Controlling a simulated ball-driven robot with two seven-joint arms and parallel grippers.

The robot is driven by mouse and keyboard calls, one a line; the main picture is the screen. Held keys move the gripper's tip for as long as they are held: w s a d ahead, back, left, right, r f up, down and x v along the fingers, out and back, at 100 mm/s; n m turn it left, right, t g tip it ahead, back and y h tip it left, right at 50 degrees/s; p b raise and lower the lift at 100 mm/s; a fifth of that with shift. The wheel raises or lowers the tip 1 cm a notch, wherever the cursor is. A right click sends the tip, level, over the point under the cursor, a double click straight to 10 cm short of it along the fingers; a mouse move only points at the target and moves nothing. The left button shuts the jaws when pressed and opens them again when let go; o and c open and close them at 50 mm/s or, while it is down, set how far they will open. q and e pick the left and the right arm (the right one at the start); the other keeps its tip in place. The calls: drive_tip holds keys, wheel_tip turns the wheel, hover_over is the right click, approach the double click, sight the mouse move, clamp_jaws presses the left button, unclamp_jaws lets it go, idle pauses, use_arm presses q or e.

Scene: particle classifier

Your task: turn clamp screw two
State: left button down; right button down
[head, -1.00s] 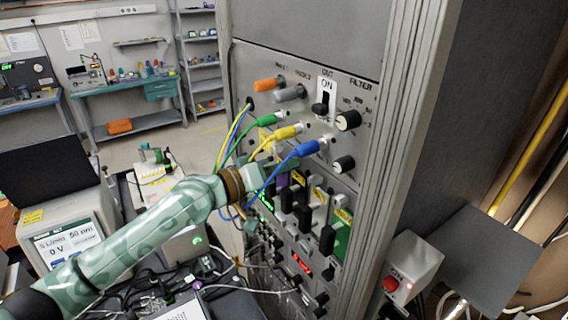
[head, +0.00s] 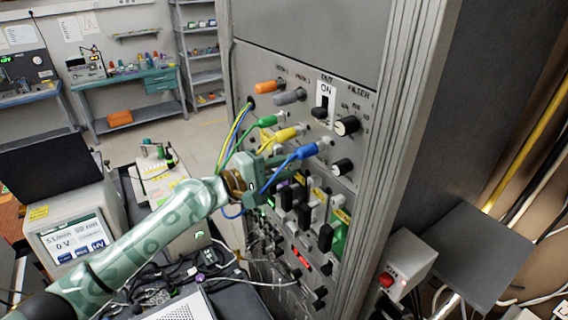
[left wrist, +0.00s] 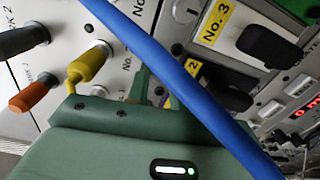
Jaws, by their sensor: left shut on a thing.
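My left gripper (head: 270,176) is at the grey rack panel, behind hanging cables, shut with its fingers against the panel. The left wrist view shows its green body (left wrist: 110,128) close up. A yellow label ending in 2 (left wrist: 192,66) shows just beyond the fingers, so the held part appears to be clamp screw two; the screw is hidden by the gripper and the blue cable. A yellow No. 3 label (left wrist: 215,24) sits beside a black handle (left wrist: 265,47). My right gripper is not in view.
A blue cable (left wrist: 185,75) crosses right in front of the gripper. Yellow (head: 287,134), green (head: 267,121) and blue (head: 307,150) plugs stick out above it. Several black handles (head: 326,237) stand to its right. A grey box with a red button (head: 386,280) is at the lower right.

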use_arm(q)
drive_tip(key=n+p, duration=0.1)
drive_tip(key=n, duration=0.4)
drive_tip(key=shift+n+p, duration=0.3)
idle(0.4)
drive_tip(key=c, duration=1.2)
unclamp_jaws()
drive_tip(key=shift+c, duration=0.2)
drive_tip(key=shift+f, duration=0.1)
drive_tip(key=b+v, duration=0.6)
drive_tip(key=v, duration=1)
drive_tip(key=shift+a, duration=0.15)
drive_tip(key=shift+f, duration=0.15)
